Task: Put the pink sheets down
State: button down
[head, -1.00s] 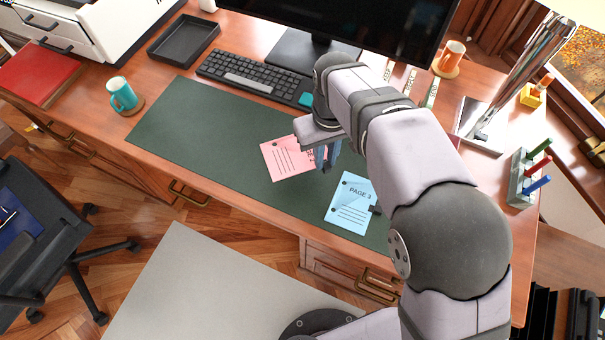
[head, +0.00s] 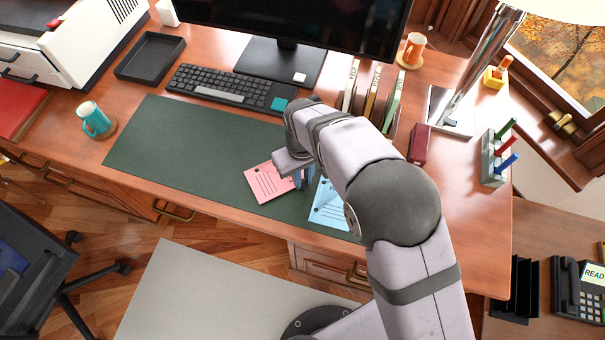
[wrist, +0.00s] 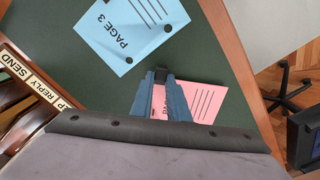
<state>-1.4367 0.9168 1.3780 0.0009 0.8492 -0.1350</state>
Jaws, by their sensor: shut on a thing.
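The pink sheets (head: 264,184) show in the head view at the left of my gripper, over the front part of the green desk mat (head: 165,150). In the wrist view the pink sheets (wrist: 207,100) stick out to the right of the fingers, printed lines facing up. My gripper (wrist: 160,80) is shut on the pink sheets at a dark clip-like piece between its fingertips. In the head view my gripper (head: 300,182) is low over the mat. I cannot tell whether the sheets touch it. My wrist hides part of them.
Blue sheets marked PAGE 3 (wrist: 118,35) lie close by on the mat; they also show in the head view (head: 325,212), partly behind my arm. A keyboard (head: 220,88), upright labelled dividers (head: 370,95) and a teal mug (head: 95,120) stand around. The mat's left half is clear.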

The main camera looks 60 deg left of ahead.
jog(key=shift+f, duration=0.35)
jog(key=c, duration=1.7)
grip_release()
jog(key=shift+f, duration=0.1)
notch_tip(320, 180, up, 12)
jog(key=b, duration=0.2)
jog(key=shift+b, duration=0.3)
